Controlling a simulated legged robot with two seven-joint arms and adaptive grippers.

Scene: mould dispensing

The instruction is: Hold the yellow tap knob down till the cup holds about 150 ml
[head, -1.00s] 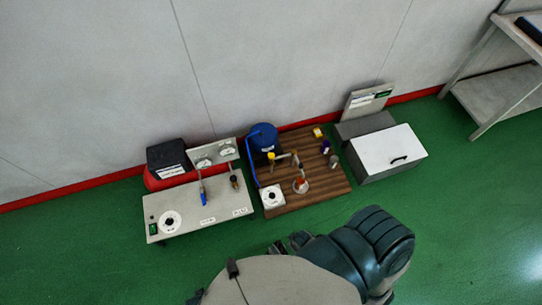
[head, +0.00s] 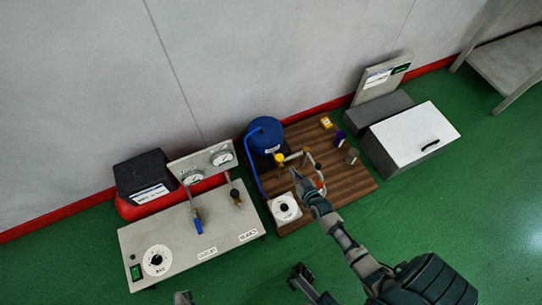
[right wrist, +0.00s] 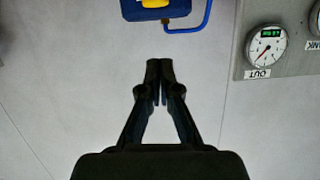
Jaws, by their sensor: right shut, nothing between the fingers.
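The yellow tap knob (head: 280,158) sits in front of the blue tank (head: 266,133) on the brown wooden board (head: 348,190). My right gripper (head: 296,176) is shut and empty, just to the lower right of the knob and apart from it in the picture. It also shows shut in the right wrist view (right wrist: 160,70), with the blue tank (right wrist: 150,14) and a yellow part (right wrist: 155,3) at the top edge. The cup is mostly hidden behind my gripper; its contents cannot be read.
A grey panel box (head: 190,240) with gauges and a blue-handled valve stands left. Purple (head: 340,138) and grey (head: 352,156) small items stand right. A white-lidded box (head: 415,135) is further right.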

